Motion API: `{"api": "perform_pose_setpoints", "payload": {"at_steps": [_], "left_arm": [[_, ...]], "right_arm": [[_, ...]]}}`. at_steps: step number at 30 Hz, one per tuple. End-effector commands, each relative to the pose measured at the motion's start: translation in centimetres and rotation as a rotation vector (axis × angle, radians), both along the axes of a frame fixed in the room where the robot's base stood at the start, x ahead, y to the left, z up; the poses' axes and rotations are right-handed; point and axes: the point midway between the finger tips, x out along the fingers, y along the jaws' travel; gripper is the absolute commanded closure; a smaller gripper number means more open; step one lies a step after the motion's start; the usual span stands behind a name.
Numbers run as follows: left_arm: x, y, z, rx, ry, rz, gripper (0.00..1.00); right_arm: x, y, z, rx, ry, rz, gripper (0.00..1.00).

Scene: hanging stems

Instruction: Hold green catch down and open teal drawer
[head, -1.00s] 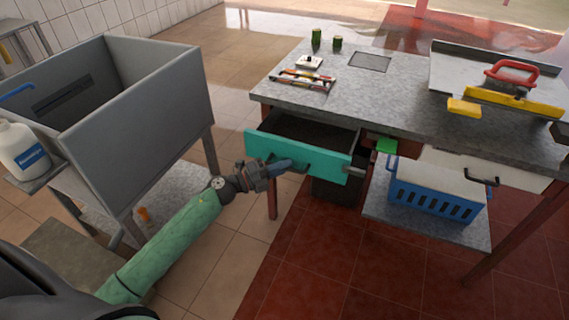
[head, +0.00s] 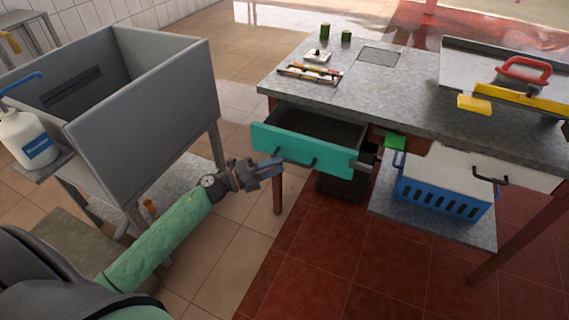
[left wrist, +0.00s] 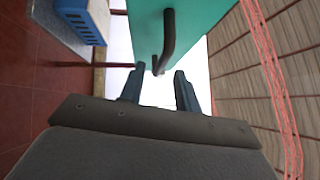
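The teal drawer (head: 285,146) stands pulled out from the front of the grey worktable, and its inside shows. Its dark handle (head: 308,163) is on the front; a handle also shows in the left wrist view (left wrist: 168,40). My left gripper (head: 277,168) is just left of the handle and apart from it. In the left wrist view its two fingers (left wrist: 159,88) stand apart with nothing between them. The green catch (head: 394,142) is at the table front, right of the drawer. My right gripper is not clearly visible; a dark shape (head: 369,155) sits between drawer and catch.
A white drawer (head: 520,172) with a dark handle is at the right. A blue crate (head: 440,199) stands on the lower shelf. A grey sink (head: 150,110) and a white bottle (head: 27,140) are at the left. The floor before the table is clear.

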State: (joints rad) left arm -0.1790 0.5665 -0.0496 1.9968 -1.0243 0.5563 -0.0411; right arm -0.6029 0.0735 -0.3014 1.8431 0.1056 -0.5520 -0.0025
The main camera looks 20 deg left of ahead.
Motion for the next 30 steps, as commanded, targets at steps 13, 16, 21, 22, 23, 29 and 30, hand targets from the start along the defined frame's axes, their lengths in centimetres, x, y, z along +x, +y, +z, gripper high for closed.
{"api": "perform_pose_setpoints", "payload": {"at_steps": [13, 16, 21, 22, 23, 29, 30], "left_arm": [[-2.1, 2.2, -0.4, 0.000, 0.000, 0.000, 0.67], [-2.1, 2.3, -0.4, 0.000, 0.000, 0.000, 0.67], [-2.1, 2.2, -0.4, 0.000, 0.000, 0.000, 0.67], [-2.0, 2.2, -0.4, 0.000, 0.000, 0.000, 0.67], [-2.1, 2.2, -0.4, 0.000, 0.000, 0.000, 0.67], [-2.2, 2.0, -1.2, -0.044, 0.027, 0.022, 0.67], [-2.3, 1.8, -2.0, -0.080, 0.052, 0.042, 0.67]], "right_arm": [[0.0, 0.0, -0.4, 0.000, 0.000, 0.000, 1.00], [0.0, 0.0, -0.4, 0.000, 0.000, 0.000, 1.00], [0.0, 0.0, -0.4, 0.000, 0.000, 0.000, 1.00], [0.0, 0.0, -0.4, 0.000, 0.000, 0.000, 1.00], [0.0, 0.0, -0.4, 0.000, 0.000, 0.000, 1.00], [-0.1, -0.2, -0.5, -0.003, 0.001, 0.001, 1.00], [-0.1, -0.2, -0.5, -0.003, 0.001, 0.001, 1.00]]}}
